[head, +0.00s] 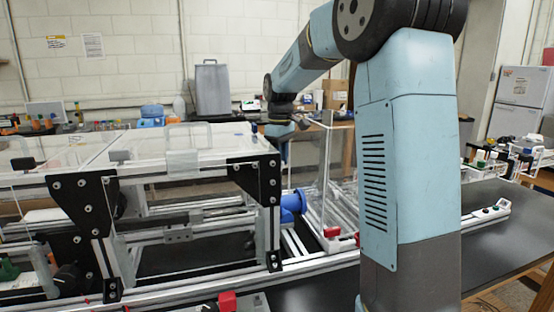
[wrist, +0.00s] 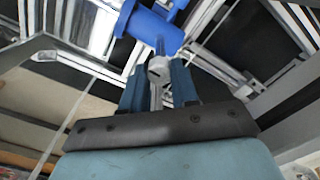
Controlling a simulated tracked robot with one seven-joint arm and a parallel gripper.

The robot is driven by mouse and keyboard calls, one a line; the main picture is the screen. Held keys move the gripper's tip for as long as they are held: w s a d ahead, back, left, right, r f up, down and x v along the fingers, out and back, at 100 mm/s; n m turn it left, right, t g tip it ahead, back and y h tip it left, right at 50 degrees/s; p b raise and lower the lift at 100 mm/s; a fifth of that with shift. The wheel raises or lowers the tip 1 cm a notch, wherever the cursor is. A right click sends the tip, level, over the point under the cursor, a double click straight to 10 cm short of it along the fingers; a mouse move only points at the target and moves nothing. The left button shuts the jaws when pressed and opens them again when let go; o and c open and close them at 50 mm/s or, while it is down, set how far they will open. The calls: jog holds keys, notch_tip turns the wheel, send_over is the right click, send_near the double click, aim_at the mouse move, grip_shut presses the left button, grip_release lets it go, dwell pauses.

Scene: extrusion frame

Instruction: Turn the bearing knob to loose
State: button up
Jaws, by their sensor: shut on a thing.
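The wrist view shows my gripper (wrist: 157,72) with its two blue fingers closed around a small light grey piece, the bearing knob (wrist: 158,69). The knob sits against a blue cylindrical body (wrist: 148,30), from which a thin blue stub points toward the fingers. In the head view the blue body (head: 292,203) is beside the frame's right black corner plate. My arm reaches down behind that corner in the head view, and the fingertips and knob cannot be made out there. Any loose or tight marking is not readable.
The aluminium extrusion frame (head: 190,234) with clear panels and black corner plates (head: 258,180) stands close left of the blue body. A clear upright panel (head: 326,170) and rails with red blocks (head: 333,232) are to its right. The dark table (head: 500,240) at right is mostly clear.

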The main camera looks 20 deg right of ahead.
grip_shut()
jog(key=shift+n, duration=0.8)
jog(key=o, duration=0.6)
grip_release()
jog(key=shift+r, duration=0.1)
notch_tip(320, 180, up, 14)
jog(key=shift+f, duration=0.25)
